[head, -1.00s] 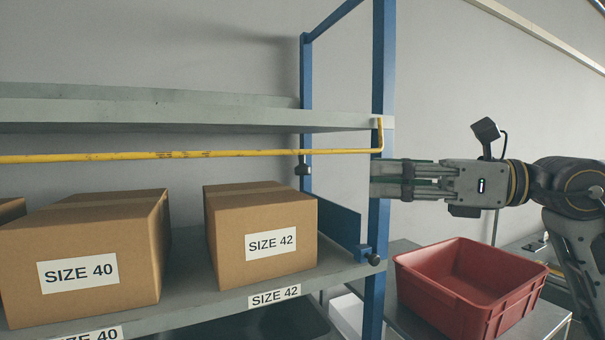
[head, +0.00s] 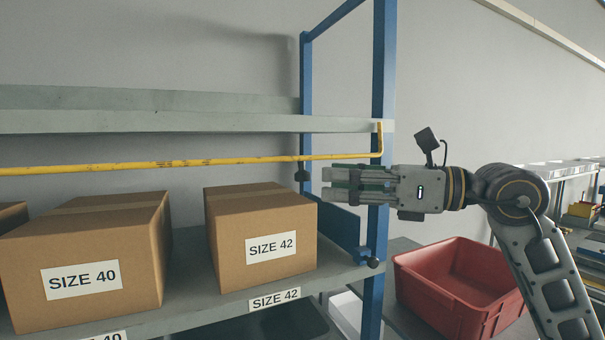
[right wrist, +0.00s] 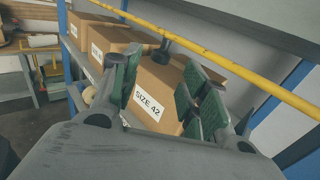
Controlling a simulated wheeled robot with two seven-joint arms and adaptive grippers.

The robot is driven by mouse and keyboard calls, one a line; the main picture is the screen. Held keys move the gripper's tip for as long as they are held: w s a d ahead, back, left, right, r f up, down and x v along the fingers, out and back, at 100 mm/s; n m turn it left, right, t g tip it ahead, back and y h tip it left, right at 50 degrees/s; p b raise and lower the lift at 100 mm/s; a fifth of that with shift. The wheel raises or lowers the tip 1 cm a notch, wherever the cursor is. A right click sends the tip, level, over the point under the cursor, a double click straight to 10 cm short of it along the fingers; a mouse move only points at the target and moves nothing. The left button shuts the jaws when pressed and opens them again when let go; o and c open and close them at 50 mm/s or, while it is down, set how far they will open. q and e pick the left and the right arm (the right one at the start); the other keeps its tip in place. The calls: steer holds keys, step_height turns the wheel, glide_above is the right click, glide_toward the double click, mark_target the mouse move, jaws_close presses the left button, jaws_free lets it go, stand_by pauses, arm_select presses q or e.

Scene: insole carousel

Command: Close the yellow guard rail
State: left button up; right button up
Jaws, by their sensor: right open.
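The yellow guard rail (head: 180,163) runs across the front of the shelf bay above the boxes. It bends up at its right end by the blue post (head: 383,90); its left end is out of view. A dark knob (head: 302,173) hangs below the rail near its right part, and shows in the right wrist view (right wrist: 161,48). My right gripper (head: 326,184) is open and empty, its fingers pointing left, just right of and slightly below the knob. In the right wrist view the rail (right wrist: 215,58) passes beyond the open fingers (right wrist: 155,92). My left gripper is not in view.
Boxes labelled SIZE 40 (head: 85,245) and SIZE 42 (head: 262,235) stand on the lower shelf (head: 200,300), below the rail. A grey upper shelf (head: 180,121) is above the rail. A red bin (head: 455,285) stands right of the post. The wall side at right is open.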

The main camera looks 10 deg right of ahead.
mark_target(303, 179)
steer(key=shift+p+x, duration=0.9)
steer(key=shift+x, duration=2.55)
jaws_close()
